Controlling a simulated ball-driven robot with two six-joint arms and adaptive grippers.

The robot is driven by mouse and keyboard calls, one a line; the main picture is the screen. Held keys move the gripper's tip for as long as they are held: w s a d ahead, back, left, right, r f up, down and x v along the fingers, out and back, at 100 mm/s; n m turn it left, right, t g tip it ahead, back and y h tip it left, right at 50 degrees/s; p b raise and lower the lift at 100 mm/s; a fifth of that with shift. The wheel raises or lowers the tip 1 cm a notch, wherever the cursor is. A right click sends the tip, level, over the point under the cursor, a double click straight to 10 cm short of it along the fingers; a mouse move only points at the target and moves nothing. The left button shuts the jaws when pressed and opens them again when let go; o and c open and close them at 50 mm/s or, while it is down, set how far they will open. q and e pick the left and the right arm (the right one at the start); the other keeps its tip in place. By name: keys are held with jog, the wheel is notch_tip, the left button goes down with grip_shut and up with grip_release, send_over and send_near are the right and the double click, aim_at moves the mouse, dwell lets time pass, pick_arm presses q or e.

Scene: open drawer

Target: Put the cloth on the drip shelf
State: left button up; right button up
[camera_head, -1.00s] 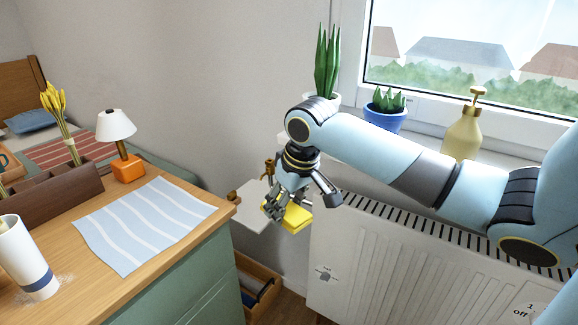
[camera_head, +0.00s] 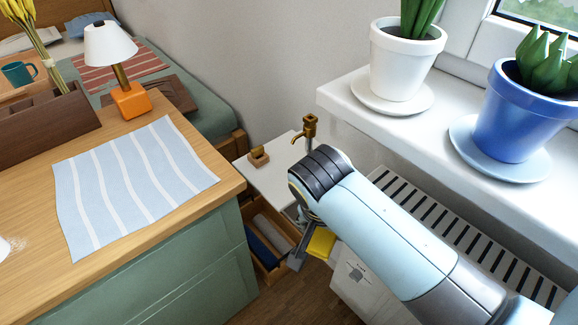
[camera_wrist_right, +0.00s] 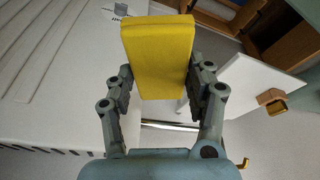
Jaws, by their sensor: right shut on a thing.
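My right gripper (camera_wrist_right: 162,80) is shut on a thick yellow folded cloth (camera_wrist_right: 160,45), with one finger on each side of it in the wrist view. In the head view the cloth (camera_head: 320,243) shows only partly, below my right arm, which hides most of the gripper. The white drip shelf (camera_head: 277,187) is at the wall, beneath a brass tap (camera_head: 309,127). It also shows at the right of the wrist view (camera_wrist_right: 250,80). The cloth is apart from the shelf, on its near right side in the head view. My left gripper is not in view.
A small wooden block (camera_head: 258,157) sits on the shelf's left part. An open drawer (camera_head: 264,262) with rolled things is below. The green cabinet (camera_head: 190,260) is left, a radiator (camera_head: 440,225) right. Potted plants stand on the windowsill (camera_head: 345,92).

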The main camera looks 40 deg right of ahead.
jog(key=w+d+b, duration=0.1)
jog(key=w, duration=0.6)
jog(key=b, duration=0.2)
send_over(289, 183)
jog(key=a, duration=0.1)
jog(key=shift+s, duration=0.45)
jog(key=shift+w, duration=0.25)
notch_tip(289, 183, down, 4)
jog(key=shift+r+b, duration=0.2)
jog(key=shift+b, duration=0.6)
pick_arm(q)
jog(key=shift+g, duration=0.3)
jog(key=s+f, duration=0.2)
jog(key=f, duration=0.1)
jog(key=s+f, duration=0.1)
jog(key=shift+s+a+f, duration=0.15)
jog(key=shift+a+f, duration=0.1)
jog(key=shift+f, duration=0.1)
pick_arm(e)
jog(key=shift+r, duration=0.1)
jog(key=o, duration=1)
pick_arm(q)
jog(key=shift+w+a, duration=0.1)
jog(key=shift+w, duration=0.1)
pick_arm(e)
jog(key=shift+o, duration=0.2)
